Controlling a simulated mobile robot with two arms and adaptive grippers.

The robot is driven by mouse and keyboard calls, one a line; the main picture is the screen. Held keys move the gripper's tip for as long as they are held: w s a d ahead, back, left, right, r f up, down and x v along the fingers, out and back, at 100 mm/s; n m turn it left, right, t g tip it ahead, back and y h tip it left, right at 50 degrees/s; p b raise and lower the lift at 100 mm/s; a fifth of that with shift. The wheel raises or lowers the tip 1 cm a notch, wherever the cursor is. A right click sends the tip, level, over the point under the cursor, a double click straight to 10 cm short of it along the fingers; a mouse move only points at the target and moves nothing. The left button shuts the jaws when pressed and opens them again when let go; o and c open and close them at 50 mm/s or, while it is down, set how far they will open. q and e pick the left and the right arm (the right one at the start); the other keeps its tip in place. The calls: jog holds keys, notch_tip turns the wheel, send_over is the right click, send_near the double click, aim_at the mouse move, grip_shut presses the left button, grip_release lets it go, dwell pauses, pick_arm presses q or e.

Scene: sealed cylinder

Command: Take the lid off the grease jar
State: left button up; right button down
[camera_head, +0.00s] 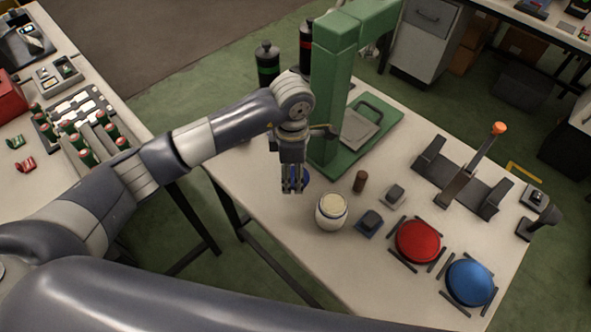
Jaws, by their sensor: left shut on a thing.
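The grease jar (331,212) is a pale, cream-coloured jar standing upright on the light worktable. Its top shows a round, pale yellowish surface with no lid over it. My left gripper (294,188) points down, to the left of the jar and a little behind it, apart from it. It is shut on a blue round lid (304,177), which is partly hidden by the fingers. Whether the lid touches the table is hard to tell. My right gripper is out of view; only a large link of mine crosses the bottom.
A green press (332,95) stands behind the gripper. A small brown cylinder (360,181), a dark grey block (370,222), a red button (418,240) and a blue button (469,281) lie to the right. The table's front-left area is bare.

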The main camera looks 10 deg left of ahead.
pick_arm(q)
jog(key=shift+w+d, duration=0.2)
jog(key=shift+w, duration=0.65)
notch_tip(320, 180, down, 3)
jog(key=shift+f+p, duration=0.15)
jog(key=shift+p, duration=0.65)
jog(key=shift+f, duration=0.2)
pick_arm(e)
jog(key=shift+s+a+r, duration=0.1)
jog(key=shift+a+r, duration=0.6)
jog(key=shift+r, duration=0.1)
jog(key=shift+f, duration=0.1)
pick_arm(q)
jog(key=shift+f+b, duration=0.2)
jog(key=shift+b, duration=0.1)
jog(key=o, duration=0.7)
jog(key=shift+c, duration=0.2)
jog(key=shift+r, duration=0.1)
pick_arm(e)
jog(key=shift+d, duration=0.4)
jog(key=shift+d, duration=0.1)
